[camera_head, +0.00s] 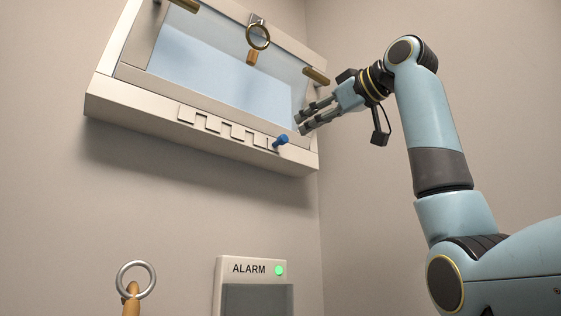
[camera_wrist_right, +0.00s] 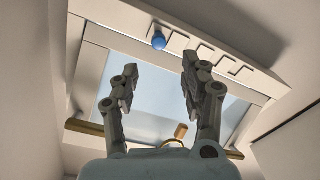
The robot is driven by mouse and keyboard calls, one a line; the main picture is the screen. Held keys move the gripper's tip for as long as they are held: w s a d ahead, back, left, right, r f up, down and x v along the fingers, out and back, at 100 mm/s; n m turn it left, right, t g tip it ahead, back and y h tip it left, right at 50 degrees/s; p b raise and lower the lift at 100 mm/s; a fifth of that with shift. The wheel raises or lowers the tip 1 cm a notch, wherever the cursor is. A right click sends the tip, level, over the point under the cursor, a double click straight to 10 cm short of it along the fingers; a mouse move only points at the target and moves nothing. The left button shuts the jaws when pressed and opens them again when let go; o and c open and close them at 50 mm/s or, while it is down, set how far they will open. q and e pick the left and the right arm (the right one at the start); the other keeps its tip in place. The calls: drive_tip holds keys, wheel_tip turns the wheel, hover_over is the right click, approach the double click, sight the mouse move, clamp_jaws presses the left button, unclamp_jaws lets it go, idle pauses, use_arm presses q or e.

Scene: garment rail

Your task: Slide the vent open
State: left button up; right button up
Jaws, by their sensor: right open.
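The vent strip (camera_head: 222,129) runs along the lower frame of the tilted window, with a row of rectangular slots. I cannot tell how far its slots are uncovered. A blue knob (camera_head: 281,141) sticks out at the strip's right end. In the right wrist view the knob (camera_wrist_right: 158,40) shows beyond the fingertips, left of the slots (camera_wrist_right: 205,53). My right gripper (camera_head: 301,122) is open and empty, just right of and above the knob, apart from it. In the wrist view its two fingers (camera_wrist_right: 160,65) are spread wide. My left gripper is not in view.
The window pane (camera_head: 210,65) has brass-coloured fittings (camera_head: 316,76) and a hanging brass ring (camera_head: 258,37). An alarm box (camera_head: 250,269) with a green light is on the wall below. A silver ring (camera_head: 136,265) on a wooden piece stands lower left. The wall between is clear.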

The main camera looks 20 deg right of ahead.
sight(286, 138)
drive_tip(key=p+x, duration=0.1)
drive_tip(key=x, duration=0.2)
drive_tip(key=p+x, duration=0.2)
drive_tip(key=x, duration=0.1)
drive_tip(key=p+x, duration=0.1)
drive_tip(key=x, duration=0.2)
drive_tip(key=shift+w+a+r, duration=0.1)
drive_tip(key=shift+w+r, duration=0.15)
drive_tip(key=shift+r, duration=0.1)
drive_tip(key=shift+w+a+f+p, duration=0.2)
drive_tip(key=shift+w+p, duration=0.25)
drive_tip(key=shift+w, duration=0.3)
clamp_jaws()
drive_tip(key=shift+s, duration=0.1)
